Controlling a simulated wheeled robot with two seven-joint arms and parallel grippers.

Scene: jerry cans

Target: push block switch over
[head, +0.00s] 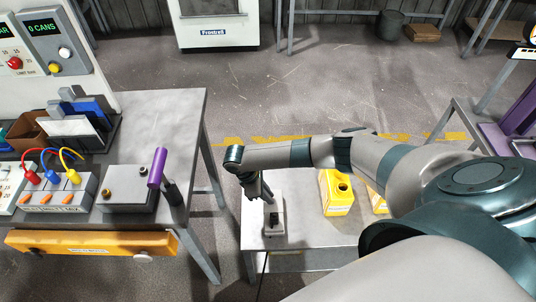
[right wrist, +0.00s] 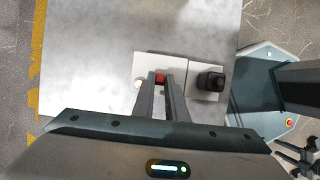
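The block switch (head: 274,226) is a small pale unit with dark parts on the low grey table at centre. In the right wrist view it shows as two pale plates, one with a small red block (right wrist: 160,78), the other with a black block (right wrist: 212,80). My right gripper (head: 262,198) reaches down to the unit from above. In the right wrist view its two fingers (right wrist: 160,84) are a narrow gap apart, with the red block at their tips; whether they touch it is unclear. My left gripper is not in the head view; a dark, finger-like part shows at the wrist view's lower right corner.
A yellow jerry can (head: 338,193) stands on the low table (head: 300,238) to the right, with another yellow one (head: 377,200) partly behind my arm. A workbench (head: 165,110) at left carries a panel with cables and a purple-handled lever (head: 157,167).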

